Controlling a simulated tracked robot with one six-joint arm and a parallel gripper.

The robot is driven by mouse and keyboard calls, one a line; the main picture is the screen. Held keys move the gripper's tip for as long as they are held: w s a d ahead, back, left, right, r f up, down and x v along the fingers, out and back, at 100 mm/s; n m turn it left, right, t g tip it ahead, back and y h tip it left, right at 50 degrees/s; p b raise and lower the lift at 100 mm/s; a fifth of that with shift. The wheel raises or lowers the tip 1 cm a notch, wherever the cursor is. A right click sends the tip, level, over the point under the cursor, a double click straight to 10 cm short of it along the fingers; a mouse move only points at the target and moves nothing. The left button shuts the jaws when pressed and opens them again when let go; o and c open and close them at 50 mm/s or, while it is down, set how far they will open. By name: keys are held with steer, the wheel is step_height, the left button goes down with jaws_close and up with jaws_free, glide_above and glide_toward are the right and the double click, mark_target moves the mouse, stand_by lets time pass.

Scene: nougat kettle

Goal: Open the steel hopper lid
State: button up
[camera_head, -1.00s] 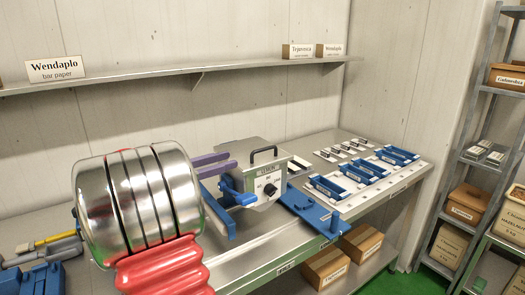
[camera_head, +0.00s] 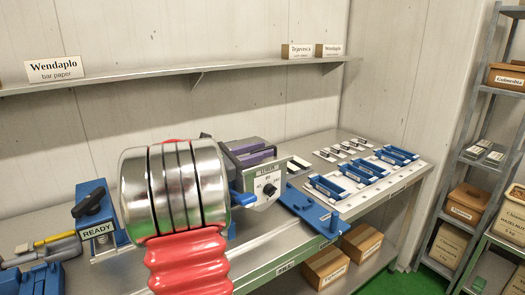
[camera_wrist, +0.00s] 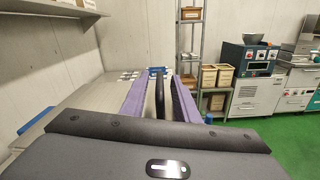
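The steel hopper (camera_head: 284,172) stands on the bench, with a dial panel on its front. Its lid is on top and lies mostly behind my gripper in the head view; it looks shut. The lid's black bar handle (camera_wrist: 159,97) shows in the wrist view between the two purple fingers. My gripper (camera_head: 258,156) is open over the lid, with one finger on each side of the handle. Gaps show between the handle and both fingers in the wrist view.
A blue box (camera_head: 98,218) with a black knob and a READY sign stands left of my arm. Blue trays (camera_head: 340,187) lie on the bench to the right. A wall shelf (camera_head: 150,84) runs behind, and a storage rack (camera_head: 470,130) stands at the right.

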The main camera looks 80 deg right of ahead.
steer(key=shift+s+d, duration=0.35)
jaws_close()
stand_by(0.4)
